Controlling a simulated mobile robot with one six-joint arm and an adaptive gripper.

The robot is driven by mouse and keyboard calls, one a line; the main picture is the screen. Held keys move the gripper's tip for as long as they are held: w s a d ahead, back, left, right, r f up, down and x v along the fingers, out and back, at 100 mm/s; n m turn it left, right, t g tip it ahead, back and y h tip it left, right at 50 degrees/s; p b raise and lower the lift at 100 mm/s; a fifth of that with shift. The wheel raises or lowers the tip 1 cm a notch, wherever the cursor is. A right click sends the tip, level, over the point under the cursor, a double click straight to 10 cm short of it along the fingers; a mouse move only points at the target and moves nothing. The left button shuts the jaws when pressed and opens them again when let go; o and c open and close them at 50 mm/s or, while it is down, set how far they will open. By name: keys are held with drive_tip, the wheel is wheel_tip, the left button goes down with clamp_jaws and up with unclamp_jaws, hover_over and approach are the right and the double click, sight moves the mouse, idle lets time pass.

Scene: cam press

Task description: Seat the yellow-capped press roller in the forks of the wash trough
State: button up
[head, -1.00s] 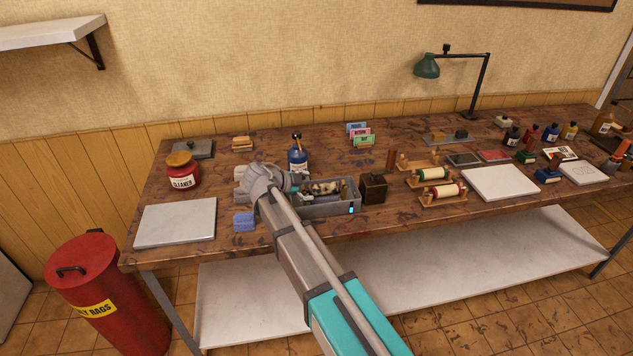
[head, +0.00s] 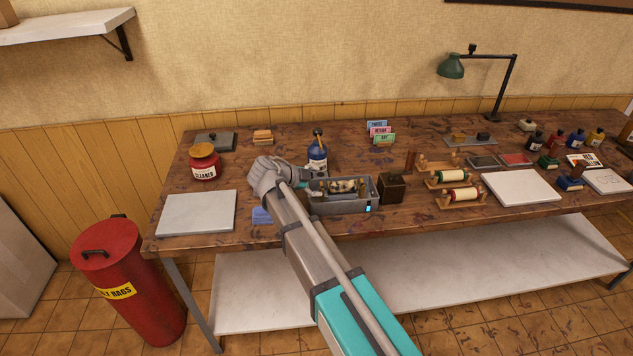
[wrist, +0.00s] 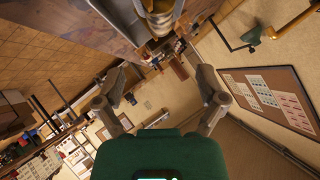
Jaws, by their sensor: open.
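The grey wash trough (head: 342,208) stands near the table's front edge, with a small lit cyan panel on its front. A pale, dark-stained roller (head: 344,186) with yellowish ends lies lengthwise in it. I cannot tell whether its ends rest in the forks. My arm crosses in front of the trough's left side. My gripper (wrist: 162,92) is open, with its fingers apart and nothing between them. In the wrist view a stained cylinder with a yellowish end (wrist: 158,22) shows at the top, beyond the fingertips. In the head view the gripper is at the trough's left end.
A blue bottle (head: 317,158) stands behind the trough, and a dark box (head: 391,188) close to its right. Racked rollers with green (head: 452,176) and red (head: 458,195) ends lie further right. A red cleaner jar (head: 204,162) and pale slab (head: 197,213) are left.

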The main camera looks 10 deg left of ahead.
drive_tip(key=s+d+f+n+g+y, duration=0.1)
drive_tip(key=s+d+f+n+g, duration=0.25)
drive_tip(key=d, duration=0.65)
drive_tip(key=s+d+f+n+g+y, duration=0.25)
drive_tip(key=d+n, duration=0.25)
drive_tip(key=d, duration=0.5)
drive_tip(key=s+d+f+n+g+y, duration=0.2)
drive_tip(key=s+d+n+y, duration=0.2)
drive_tip(key=s+d+n, duration=0.5)
drive_tip(key=s+d, duration=0.1)
drive_tip(key=s, duration=0.2)
drive_tip(key=shift+s+d+f+y, duration=0.15)
drive_tip(key=shift+d+f+y, duration=0.15)
drive_tip(key=shift+y, duration=0.05)
